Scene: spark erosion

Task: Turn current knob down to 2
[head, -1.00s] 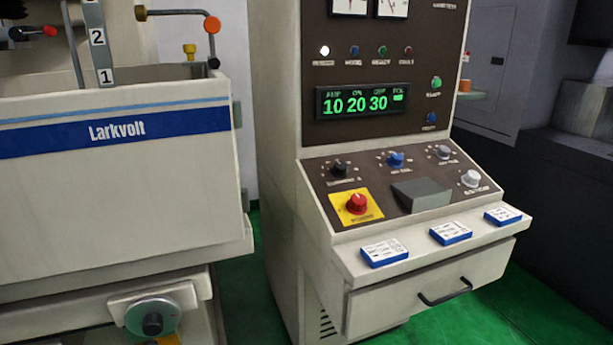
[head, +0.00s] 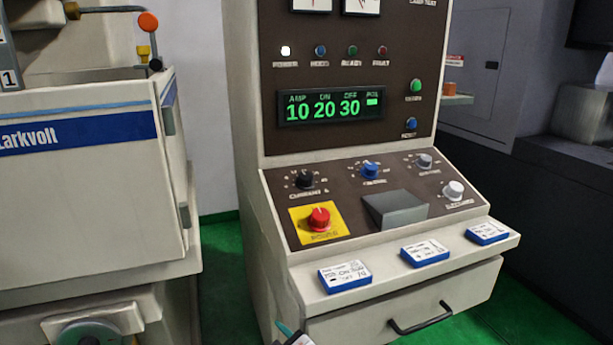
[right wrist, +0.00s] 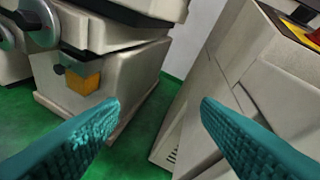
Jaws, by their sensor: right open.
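The black current knob (head: 305,181) sits at the left of the sloped control panel (head: 285,215), above the red knob on its yellow plate. The display (head: 331,105) reads AMP 10, ON 20, OFF 30. My right gripper (right wrist: 160,105) is open and empty in the right wrist view, with its teal fingers apart beside the cabinet's left side. In the head view only a teal fingertip and a pale part show at the bottom edge, well below the current knob. My left gripper is not in view.
A red knob (head: 319,218) on a yellow plate sits just below the current knob. A blue knob (head: 370,170) and a grey block (head: 395,208) are to its right. Three blue-edged cards, one the left card (head: 345,276), lie on the ledge. The Larkvolt tank (head: 80,190) stands left.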

